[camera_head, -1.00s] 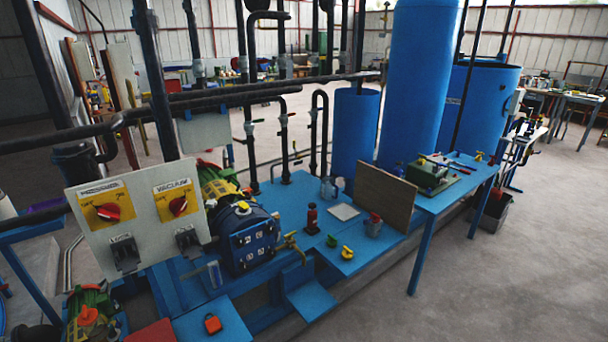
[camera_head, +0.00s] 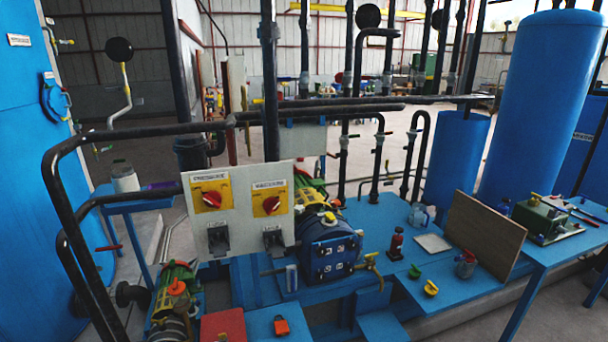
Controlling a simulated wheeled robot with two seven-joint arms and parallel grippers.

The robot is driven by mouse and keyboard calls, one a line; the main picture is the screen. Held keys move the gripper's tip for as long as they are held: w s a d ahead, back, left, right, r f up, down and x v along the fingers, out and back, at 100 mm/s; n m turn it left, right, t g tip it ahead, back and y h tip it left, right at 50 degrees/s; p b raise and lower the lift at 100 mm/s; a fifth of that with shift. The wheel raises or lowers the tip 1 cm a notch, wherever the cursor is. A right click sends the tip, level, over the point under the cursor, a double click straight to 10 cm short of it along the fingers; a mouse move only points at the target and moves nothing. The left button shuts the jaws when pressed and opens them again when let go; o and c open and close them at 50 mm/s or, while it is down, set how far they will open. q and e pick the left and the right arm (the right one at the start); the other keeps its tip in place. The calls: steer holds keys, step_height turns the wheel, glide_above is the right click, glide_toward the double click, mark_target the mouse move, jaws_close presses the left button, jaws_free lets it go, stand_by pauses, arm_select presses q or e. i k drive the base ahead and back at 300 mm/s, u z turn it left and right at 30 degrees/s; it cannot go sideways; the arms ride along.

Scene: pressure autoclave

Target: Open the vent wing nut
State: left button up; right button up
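No vent wing nut can be made out for certain at this distance. A large blue vessel wall (camera_head: 40,190) fills the left edge, with a dark round fitting (camera_head: 55,103) and a small valve (camera_head: 60,42) on it. A pipe with a black round gauge (camera_head: 119,50) stands beside it. A brass-coloured valve (camera_head: 371,265) sits at the right of the blue pump unit (camera_head: 332,248). Neither of my grippers is in view.
A panel (camera_head: 238,210) with two red knobs stands in the middle, with black pipes (camera_head: 330,108) behind it. Bare floor lies at the lower right.

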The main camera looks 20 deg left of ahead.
mark_target(161, 321)
steer(key=u, duration=0.4)
steer(key=i, duration=1.6)
steer(key=u, duration=1.45)
